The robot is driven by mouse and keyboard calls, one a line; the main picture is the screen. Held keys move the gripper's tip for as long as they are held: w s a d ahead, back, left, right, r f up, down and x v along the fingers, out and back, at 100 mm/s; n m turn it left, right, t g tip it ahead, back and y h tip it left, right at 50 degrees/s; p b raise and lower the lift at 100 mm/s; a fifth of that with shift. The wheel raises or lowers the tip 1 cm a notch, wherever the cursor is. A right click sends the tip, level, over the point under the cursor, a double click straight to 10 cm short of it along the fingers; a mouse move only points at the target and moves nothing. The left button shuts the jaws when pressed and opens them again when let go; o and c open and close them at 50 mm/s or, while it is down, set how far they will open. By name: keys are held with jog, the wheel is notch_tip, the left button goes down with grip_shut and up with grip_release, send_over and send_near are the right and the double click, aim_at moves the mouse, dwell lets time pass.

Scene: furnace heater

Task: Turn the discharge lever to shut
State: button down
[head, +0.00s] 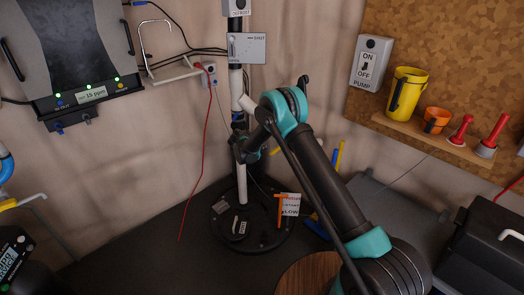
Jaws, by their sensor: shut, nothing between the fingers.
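A grey plate (252,49) is fixed to the dark upright pipe in the head view. It has a SHUT label at its upper right and a small label, probably OPEN, at its lower left. A short pale lever (232,47) stands roughly upright at the plate's left side, by the lower-left label; its exact angle is too small to tell. My gripper (241,150) is shut and empty, in front of the pipe and well below the plate, apart from the lever. My arm links partly hide it, and its fingertips are hard to make out.
A round dark base (227,236) carries the pipe, with an orange handle (279,209) and a flow sign (291,204) beside it. A grey panel (75,45) and white wire rack (172,73) are left. A pump switch (371,62) and shelf (432,138) are right.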

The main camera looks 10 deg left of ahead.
jog(key=a+f+v, duration=0.1)
jog(key=v, duration=0.8)
jog(key=s+d+r+m+g, duration=0.1)
jog(key=s+d+r, duration=0.4)
jog(key=d, duration=0.4)
jog(key=s+d+r+g+y, duration=0.15)
jog(key=s+d+r, duration=0.25)
jog(key=d, duration=0.6)
jog(key=s+d+r+m+g, duration=0.1)
jog(key=s+d+r, duration=0.4)
jog(key=d, duration=0.4)
jog(key=s+d+r+g+y, duration=0.1)
jog(key=s+d, duration=0.4)
jog(key=s, duration=0.2)
jog(key=s+d+g, duration=0.1)
jog(key=s+d, duration=0.3)
jog(key=s, duration=0.3)
jog(key=s+d+f+y, duration=0.1)
jog(key=s+d, duration=0.1)
jog(key=s, duration=0.6)
jog(key=s+d+f+m+y, duration=0.1)
jog(key=s+f, duration=0.1)
jog(key=s, duration=0.6)
jog(key=shift+s+d+f, duration=0.15)
jog(key=shift+s+d, duration=0.15)
jog(key=shift+d, duration=0.1)
